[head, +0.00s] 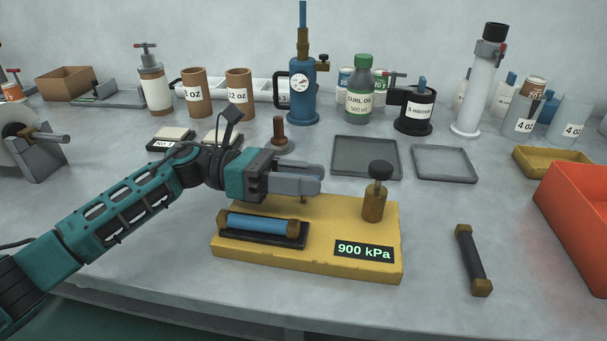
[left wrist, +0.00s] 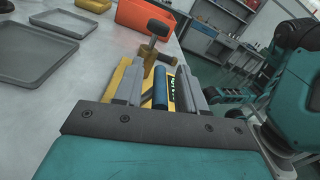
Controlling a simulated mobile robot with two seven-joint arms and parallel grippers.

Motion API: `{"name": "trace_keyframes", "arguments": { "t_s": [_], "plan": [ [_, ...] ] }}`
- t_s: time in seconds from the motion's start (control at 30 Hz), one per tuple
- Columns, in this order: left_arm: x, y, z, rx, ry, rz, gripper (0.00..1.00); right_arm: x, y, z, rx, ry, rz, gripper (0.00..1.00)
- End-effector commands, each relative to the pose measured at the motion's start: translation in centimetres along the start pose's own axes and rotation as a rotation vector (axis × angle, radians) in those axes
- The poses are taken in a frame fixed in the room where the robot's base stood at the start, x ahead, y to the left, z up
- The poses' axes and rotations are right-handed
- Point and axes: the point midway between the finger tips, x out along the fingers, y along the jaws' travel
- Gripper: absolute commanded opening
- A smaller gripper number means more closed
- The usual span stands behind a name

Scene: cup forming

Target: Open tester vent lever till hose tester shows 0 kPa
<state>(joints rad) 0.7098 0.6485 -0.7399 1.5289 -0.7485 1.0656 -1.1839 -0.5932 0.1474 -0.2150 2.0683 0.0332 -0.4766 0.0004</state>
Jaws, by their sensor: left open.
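The hose tester (head: 330,262) is a yellow block on the bench, and its display (head: 364,251) reads 900 kPa. A blue hose piece (head: 262,224) with brass ends lies in a black cradle on its left part. A brass post with a black knob (head: 380,169) stands upright on its right part. A small brass bit (head: 303,199) shows just under my left fingers; I cannot tell if it is the vent lever. My left gripper (head: 320,179) is open above the tester, left of the knob. In the left wrist view its fingers (left wrist: 161,68) are apart, with the knob (left wrist: 158,28) beyond. My right gripper is out of view.
A dark hose piece (head: 472,260) lies on the bench right of the tester. A red bin (head: 575,220) stands at the right edge. Two grey trays, one of them here (head: 366,157), lie behind the tester. Bottles and a blue pump (head: 303,95) line the back.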

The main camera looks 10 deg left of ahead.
Motion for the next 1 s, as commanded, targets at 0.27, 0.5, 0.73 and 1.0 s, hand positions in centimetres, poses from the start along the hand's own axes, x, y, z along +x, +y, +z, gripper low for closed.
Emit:
{"name": "trace_keyframes", "arguments": {
  "t_s": [0.27, 0.5, 0.73, 1.0],
  "plan": [
    [0.13, 0.0, 0.01, 0.0, 0.0, 0.0, 0.4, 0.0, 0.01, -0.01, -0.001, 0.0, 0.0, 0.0],
    [0.09, 0.01, 0.02, 0.0, 0.0, 0.0, 0.17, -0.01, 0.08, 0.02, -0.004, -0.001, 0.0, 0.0],
    [0.08, 0.01, 0.02, 0.0, 0.0, 0.0, 0.0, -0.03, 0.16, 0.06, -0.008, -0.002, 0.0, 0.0],
    [0.07, 0.01, 0.02, 0.0, 0.0, 0.0, 0.0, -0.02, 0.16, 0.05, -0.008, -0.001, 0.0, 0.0]
  ]
}}
